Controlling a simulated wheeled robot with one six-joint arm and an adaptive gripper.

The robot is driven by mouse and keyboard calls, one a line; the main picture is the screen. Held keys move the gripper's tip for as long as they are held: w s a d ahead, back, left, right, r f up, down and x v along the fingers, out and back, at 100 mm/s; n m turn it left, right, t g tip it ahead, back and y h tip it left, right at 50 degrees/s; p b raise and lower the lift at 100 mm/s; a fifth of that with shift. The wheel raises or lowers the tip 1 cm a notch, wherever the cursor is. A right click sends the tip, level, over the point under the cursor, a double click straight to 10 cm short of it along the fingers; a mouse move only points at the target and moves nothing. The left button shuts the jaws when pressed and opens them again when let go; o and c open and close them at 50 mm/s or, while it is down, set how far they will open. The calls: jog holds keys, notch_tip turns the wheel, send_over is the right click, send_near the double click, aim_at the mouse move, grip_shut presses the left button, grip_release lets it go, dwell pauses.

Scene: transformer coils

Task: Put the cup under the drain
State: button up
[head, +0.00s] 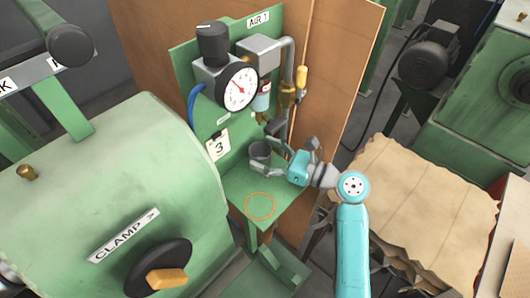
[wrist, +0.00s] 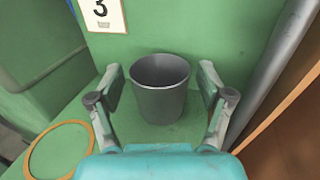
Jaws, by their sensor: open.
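The dark grey cup (head: 261,151) stands upright on the small green shelf, against the green back panel. In the wrist view the cup (wrist: 158,100) is empty and sits between the open fingers of my gripper (wrist: 161,84), with a gap on each side. In the head view my gripper (head: 272,158) reaches in from the right, around the cup. An air unit's clear blue bowl (head: 262,101) hangs above the cup in the picture; the drain itself is too small to make out. Whether the cup is straight below it I cannot tell.
An orange ring (head: 259,206) marks the shelf's front part, left of the cup in the wrist view. The big green clamp machine (head: 110,200) stands left; a brown board (head: 335,60) rises right.

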jog(key=shift+d, duration=0.1)
jog(key=v, duration=1.2)
dwell(0.5)
